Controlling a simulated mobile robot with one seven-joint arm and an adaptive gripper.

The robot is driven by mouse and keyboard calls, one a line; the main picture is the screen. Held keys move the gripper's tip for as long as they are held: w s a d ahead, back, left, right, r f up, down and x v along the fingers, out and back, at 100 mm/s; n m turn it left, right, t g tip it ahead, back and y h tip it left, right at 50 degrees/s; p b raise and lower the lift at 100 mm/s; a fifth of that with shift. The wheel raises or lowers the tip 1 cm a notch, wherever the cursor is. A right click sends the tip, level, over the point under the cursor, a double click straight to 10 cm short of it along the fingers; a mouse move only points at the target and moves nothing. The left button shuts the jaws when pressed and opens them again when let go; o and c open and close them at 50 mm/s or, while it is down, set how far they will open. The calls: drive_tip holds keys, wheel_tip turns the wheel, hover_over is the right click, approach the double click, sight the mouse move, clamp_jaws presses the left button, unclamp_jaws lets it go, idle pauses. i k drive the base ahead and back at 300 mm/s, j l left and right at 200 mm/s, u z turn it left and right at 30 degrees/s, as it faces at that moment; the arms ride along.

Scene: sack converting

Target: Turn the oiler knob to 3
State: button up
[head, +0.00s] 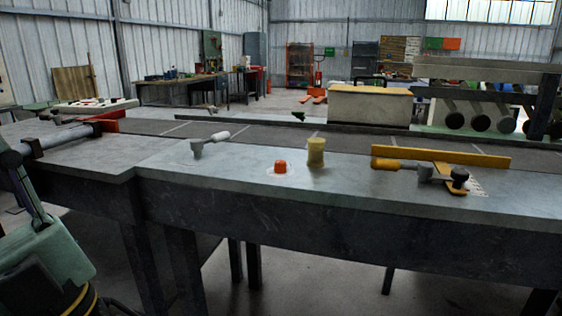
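A small red-orange knob (281,167) sits on a pale round dial plate (271,174) on the grey bench top, near its front edge. It is the likeliest oiler knob, but no label can be read. The dial's marks and the knob's setting are too small to tell. My gripper does not show clearly anywhere in the head view, and nothing touches the knob.
A yellow cylinder (316,152) stands just right of the knob. A lever with a pale handle (215,138) stands to its left. A yellow guide bar (445,155) and a black-knobbed lever (459,178) are farther right. A red bar (107,121) lies left.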

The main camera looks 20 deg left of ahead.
sight(280, 166)
drive_tip(key=u, duration=0.7)
drive_tip(key=i+l+u, duration=0.1)
drive_tip(key=u, duration=0.25)
drive_tip(key=l+u, duration=0.2)
drive_tip(key=u, duration=0.15)
drive_tip(key=i+l+u, duration=0.1)
drive_tip(key=u, duration=0.25)
drive_tip(key=l, duration=0.6)
drive_tip(key=i+l, duration=0.1)
drive_tip(key=l, duration=0.55)
